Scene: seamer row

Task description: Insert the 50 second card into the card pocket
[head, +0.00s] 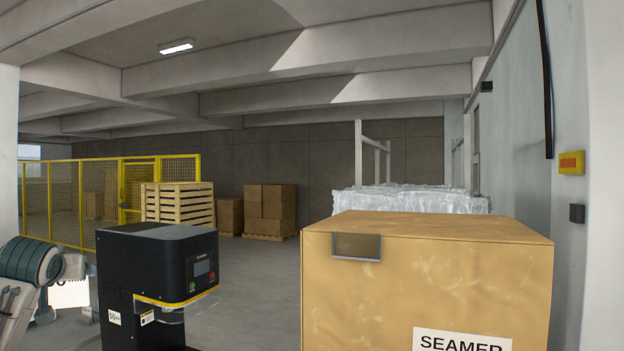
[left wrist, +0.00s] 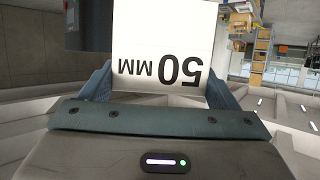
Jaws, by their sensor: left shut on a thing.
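A white card (left wrist: 165,35) with black lettering "50 MM", upside down in the left wrist view, is held in my left gripper (left wrist: 160,88). Its fingers are shut on the card's sides. In the head view the card (head: 70,293) shows at the far left, partly hidden by my left arm, apart from everything else. A small metal-framed plate or pocket (head: 357,246) sits at the upper left of the front of a large tan box; I cannot tell whether it is the card pocket. My right gripper is not in view.
The black seamer machine (head: 150,268) stands just right of the card, with a small "50" label (head: 114,318) on its side. The tan box (head: 430,280) fills the right foreground. Floor shows between them. A yellow fence (head: 62,205) and wooden crates (head: 178,203) stand behind.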

